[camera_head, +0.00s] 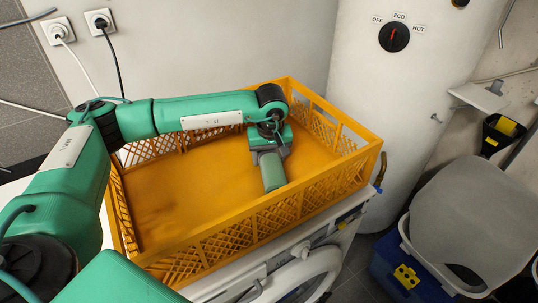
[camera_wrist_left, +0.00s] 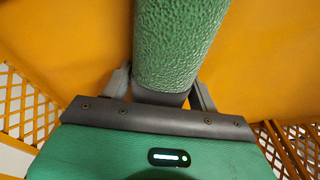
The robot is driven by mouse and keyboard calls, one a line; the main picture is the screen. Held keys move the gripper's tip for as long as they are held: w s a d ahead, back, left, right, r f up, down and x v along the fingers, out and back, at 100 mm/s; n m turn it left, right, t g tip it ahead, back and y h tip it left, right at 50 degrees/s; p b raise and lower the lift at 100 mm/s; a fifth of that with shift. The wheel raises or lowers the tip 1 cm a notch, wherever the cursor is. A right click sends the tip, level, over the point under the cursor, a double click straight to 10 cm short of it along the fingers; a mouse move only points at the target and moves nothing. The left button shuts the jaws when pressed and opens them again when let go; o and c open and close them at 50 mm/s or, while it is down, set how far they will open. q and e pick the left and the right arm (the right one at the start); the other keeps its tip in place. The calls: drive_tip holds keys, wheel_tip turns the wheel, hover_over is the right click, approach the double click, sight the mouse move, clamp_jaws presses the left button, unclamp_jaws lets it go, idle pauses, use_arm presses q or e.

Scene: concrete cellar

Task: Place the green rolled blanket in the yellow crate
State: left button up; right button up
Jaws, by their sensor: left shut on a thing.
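The green rolled blanket (camera_head: 273,172) is inside the yellow crate (camera_head: 272,220), over its floor toward the right half. It also shows large in the left wrist view (camera_wrist_left: 178,45), with a rough green surface. My left gripper (camera_head: 268,155) reaches down into the crate and is shut on the blanket, with one finger on each side of it in the wrist view (camera_wrist_left: 165,90). I cannot tell whether the blanket touches the crate floor. The crate's floor around it is bare. My right gripper is not in view.
The crate stands on a white front-loading machine (camera_head: 300,275). A white boiler (camera_head: 385,110) rises close behind the crate's right side. Two wall sockets with cables are at the upper left.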

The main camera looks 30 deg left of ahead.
sight(270, 151)
use_arm(q)
drive_tip(key=o, duration=1.2)
drive_tip(key=shift+r, duration=0.5)
drive_tip(key=r, duration=0.3)
drive_tip(key=shift+s+d+r+b, duration=0.25)
drive_tip(key=shift+r+b, duration=0.05)
drive_tip(key=shift+b, duration=0.1)
drive_tip(key=r, duration=0.5)
drive_tip(key=s+r, duration=0.1)
drive_tip(key=r, duration=0.1)
drive_tip(key=shift+d+r+b, duration=0.25)
drive_tip(key=shift+d+b, duration=0.1)
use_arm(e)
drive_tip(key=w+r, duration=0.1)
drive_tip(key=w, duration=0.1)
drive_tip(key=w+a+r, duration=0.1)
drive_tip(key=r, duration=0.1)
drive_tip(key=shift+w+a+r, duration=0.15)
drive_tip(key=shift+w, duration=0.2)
